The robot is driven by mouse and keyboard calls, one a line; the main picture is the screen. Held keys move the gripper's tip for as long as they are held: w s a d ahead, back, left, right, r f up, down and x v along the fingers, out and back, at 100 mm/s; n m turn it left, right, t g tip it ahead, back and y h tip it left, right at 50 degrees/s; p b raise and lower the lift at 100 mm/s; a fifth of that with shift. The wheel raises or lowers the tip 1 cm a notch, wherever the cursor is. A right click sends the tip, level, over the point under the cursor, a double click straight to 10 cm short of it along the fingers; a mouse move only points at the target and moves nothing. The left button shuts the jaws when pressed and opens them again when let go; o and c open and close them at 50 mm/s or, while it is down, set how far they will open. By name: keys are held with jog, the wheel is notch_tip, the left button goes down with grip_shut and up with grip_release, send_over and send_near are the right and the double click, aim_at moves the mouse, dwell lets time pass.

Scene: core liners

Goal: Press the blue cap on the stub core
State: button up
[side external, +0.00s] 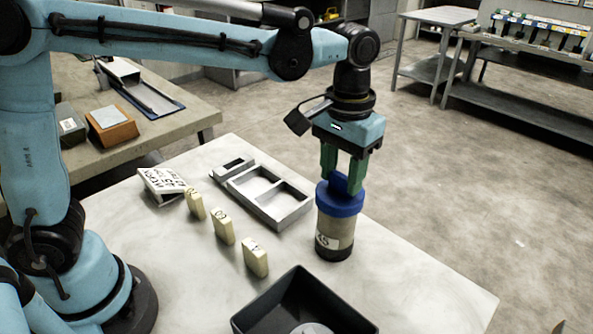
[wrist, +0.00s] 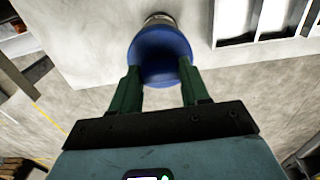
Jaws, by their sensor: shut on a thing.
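The stub core (side external: 334,232) stands upright on the white table, a beige cylinder with a dark base and a white label. The blue cap (side external: 340,200) sits over its top end, and its raised grip is between my fingers. My gripper (side external: 344,185) points down from above and is shut on the blue cap with its green fingers. In the wrist view the blue cap (wrist: 160,56) shows between the green fingertips of my gripper (wrist: 160,72), with a bit of the core (wrist: 159,19) beyond it. How far down the cap sits cannot be told.
A grey compartment tray (side external: 285,217) lies behind and left of the core. Several cream numbered blocks (side external: 222,226) stand in a row to the left. A black open bin (side external: 262,318) is at the front. The table's right side is clear.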

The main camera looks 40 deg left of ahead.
jog(key=shift+f, duration=0.7)
jog(key=o, duration=1.5)
jog(key=shift+r, duration=0.1)
jog(key=shift+r, duration=3.45)
jog(key=s+a+f+t, duration=0.2)
jog(key=s+a, duration=0.1)
jog(key=a, duration=0.2)
jog(key=s+a+f+t, duration=0.2)
jog(key=s+a+f, duration=0.1)
jog(key=a, duration=0.2)
jog(key=s+a+f+t, duration=0.2)
jog(key=s+a+t, duration=0.1)
jog(key=a, duration=0.2)
jog(key=shift+s+a+f, duration=0.15)
jog(key=shift+a+f, duration=0.15)
jog(key=shift+f, duration=0.05)
